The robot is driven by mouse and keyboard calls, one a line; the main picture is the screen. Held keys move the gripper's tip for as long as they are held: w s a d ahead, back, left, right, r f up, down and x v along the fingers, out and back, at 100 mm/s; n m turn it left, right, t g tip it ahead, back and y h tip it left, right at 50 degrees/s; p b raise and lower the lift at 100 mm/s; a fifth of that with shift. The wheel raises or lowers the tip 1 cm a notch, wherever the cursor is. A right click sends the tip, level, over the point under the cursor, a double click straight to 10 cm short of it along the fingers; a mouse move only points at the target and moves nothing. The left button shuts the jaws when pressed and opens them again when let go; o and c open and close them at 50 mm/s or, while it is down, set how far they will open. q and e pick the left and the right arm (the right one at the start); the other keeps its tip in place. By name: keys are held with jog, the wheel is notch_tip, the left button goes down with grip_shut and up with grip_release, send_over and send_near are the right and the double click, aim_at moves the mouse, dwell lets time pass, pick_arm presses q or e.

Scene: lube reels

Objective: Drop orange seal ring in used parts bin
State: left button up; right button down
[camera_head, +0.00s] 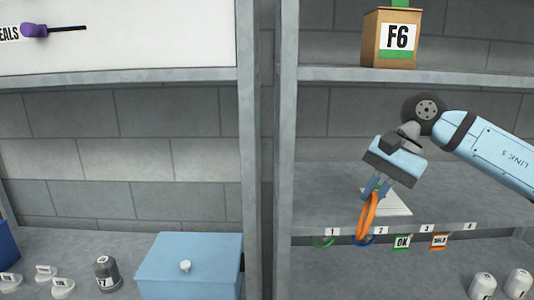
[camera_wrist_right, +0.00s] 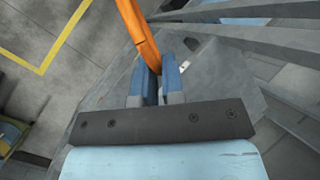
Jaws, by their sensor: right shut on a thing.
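The orange seal ring (camera_head: 367,219) hangs below my right gripper (camera_head: 379,188), in front of the shelf edge near label 2. The gripper is shut on the ring's upper part. In the right wrist view the orange ring (camera_wrist_right: 138,36) runs up from between the blue fingertips (camera_wrist_right: 160,75) and leaves the frame at the top. I cannot make out a bin marked for used parts. A blue container (camera_head: 7,243) is cut off at the left edge, and I cannot tell what it is. My left gripper is not in view.
A green ring (camera_head: 323,241) and a blue ring (camera_head: 364,240) hang at the numbered shelf edge, beside an OK tag (camera_head: 402,242) and an orange tag (camera_head: 439,242). A blue lidded box (camera_head: 190,270) stands lower left. A grey post (camera_head: 264,150) divides the bays.

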jog(key=s+d+f+n+g, duration=0.1)
jog(key=d+f+n, duration=0.1)
jog(key=f, duration=0.9)
jog(key=s+d+f+n+g+h, duration=0.1)
jog(key=s+d+f+n, duration=0.1)
jog(key=f, duration=0.9)
jog(key=shift+s+d+n, duration=0.25)
jog(key=shift+d+n, duration=0.25)
jog(key=shift+n, duration=0.3)
